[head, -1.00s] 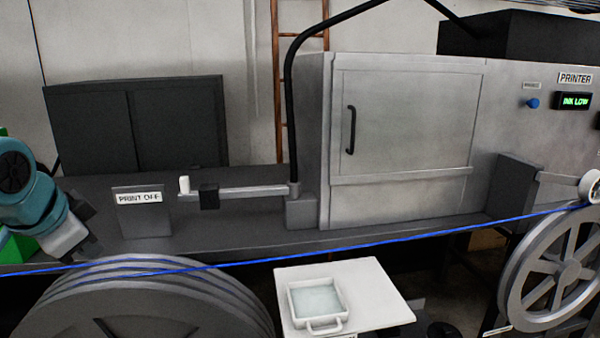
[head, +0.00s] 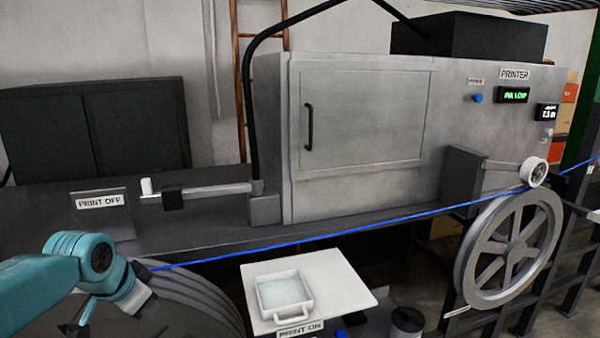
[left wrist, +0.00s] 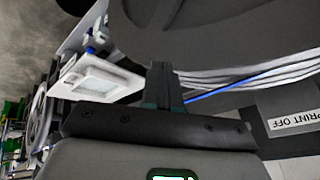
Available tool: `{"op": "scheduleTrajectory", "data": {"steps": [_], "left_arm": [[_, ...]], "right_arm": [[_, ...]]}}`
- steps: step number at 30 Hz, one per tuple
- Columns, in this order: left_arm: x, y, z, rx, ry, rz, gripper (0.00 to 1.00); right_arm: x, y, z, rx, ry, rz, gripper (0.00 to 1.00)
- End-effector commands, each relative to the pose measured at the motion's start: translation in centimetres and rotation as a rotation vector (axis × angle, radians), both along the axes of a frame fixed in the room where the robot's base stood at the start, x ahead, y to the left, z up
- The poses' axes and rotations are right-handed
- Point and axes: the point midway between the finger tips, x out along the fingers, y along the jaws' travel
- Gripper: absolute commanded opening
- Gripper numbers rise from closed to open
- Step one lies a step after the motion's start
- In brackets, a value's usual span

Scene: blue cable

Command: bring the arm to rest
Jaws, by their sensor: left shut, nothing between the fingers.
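My left gripper (head: 150,305) is at the lower left of the head view, on my teal arm, in front of the large grey cable drum (head: 205,295). In the left wrist view its dark fingers (left wrist: 161,75) are together with nothing between them. The blue cable (head: 340,232) runs from the drum rightward and up to a small white roller (head: 534,171). The cable also shows in the left wrist view (left wrist: 215,94), to the right of the fingers. My right gripper is not in view.
The grey printer (head: 365,120) reads "INK LOW". A print-off plate (head: 100,222) and a lever arm (head: 215,190) stand on the dark bench. A white tray (head: 285,297) sits on a white board (head: 345,285). A spoked wheel (head: 510,245) is at right.

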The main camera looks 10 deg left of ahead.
Motion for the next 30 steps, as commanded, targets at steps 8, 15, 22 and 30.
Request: {"op": "scheduleTrajectory", "data": {"steps": [8,15,22,30], "left_arm": [[-0.6,-10.4,-19.7,-0.257,0.174,0.055,0.00],[-10.7,-19.2,-34.2,-0.455,0.378,0.252,0.00],[-20.6,-23.0,-39.6,-0.515,0.519,0.441,0.00],[-22.7,-23.5,-40.3,-0.521,0.540,0.487,0.00]], "right_arm": [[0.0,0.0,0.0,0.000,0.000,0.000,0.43],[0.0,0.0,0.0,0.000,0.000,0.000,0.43],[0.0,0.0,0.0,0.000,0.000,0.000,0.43],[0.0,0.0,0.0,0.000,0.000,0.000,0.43]]}}
